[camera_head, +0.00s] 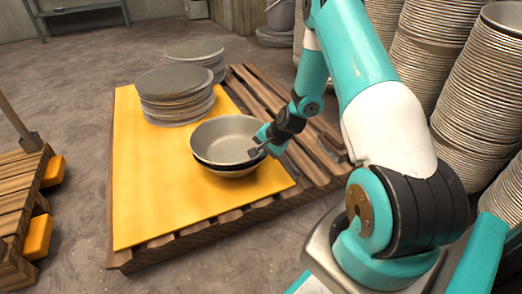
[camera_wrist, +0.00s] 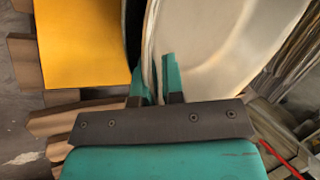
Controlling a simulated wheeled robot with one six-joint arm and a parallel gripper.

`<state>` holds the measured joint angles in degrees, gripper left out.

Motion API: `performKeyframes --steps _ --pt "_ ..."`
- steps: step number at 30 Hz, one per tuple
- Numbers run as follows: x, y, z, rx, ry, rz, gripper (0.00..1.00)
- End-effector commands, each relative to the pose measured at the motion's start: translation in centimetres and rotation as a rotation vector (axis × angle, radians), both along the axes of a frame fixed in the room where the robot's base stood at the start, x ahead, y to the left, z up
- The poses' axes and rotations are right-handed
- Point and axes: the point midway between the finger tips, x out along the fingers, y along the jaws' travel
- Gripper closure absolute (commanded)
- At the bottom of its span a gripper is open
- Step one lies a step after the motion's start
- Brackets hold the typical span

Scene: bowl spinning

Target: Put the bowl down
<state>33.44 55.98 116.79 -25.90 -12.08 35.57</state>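A grey metal bowl (camera_head: 228,136) is at the right front part of the yellow sheet (camera_head: 150,205) on a pallet. A second, paler bowl (camera_head: 226,173) shows directly under it; whether the two touch cannot be told. My gripper (camera_head: 258,149) is at the upper bowl's right rim. In the wrist view the gripper's teal fingers (camera_wrist: 155,78) stand on either side of the rim, and the bowl's pale inside (camera_wrist: 225,45) fills the upper right. The gripper appears shut on the rim.
Two stacks of grey discs, a nearer one (camera_head: 176,95) and a farther one (camera_head: 195,55), stand at the sheet's back. Tall bowl stacks (camera_head: 472,130) stand at right. A wooden pallet (camera_head: 20,215) is at left. The sheet's left front is bare.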

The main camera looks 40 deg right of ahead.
Motion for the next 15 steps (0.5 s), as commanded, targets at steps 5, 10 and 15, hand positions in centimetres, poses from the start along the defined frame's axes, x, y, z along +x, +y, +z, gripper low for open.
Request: performKeyframes --steps 5,10,15 --pt "0.0 0.0 0.0 0.000 0.000 0.000 0.72" --pt "0.0 0.0 0.1 0.000 0.001 -0.001 0.72" --pt "-0.3 -0.2 2.3 -0.001 0.000 -0.003 0.72"
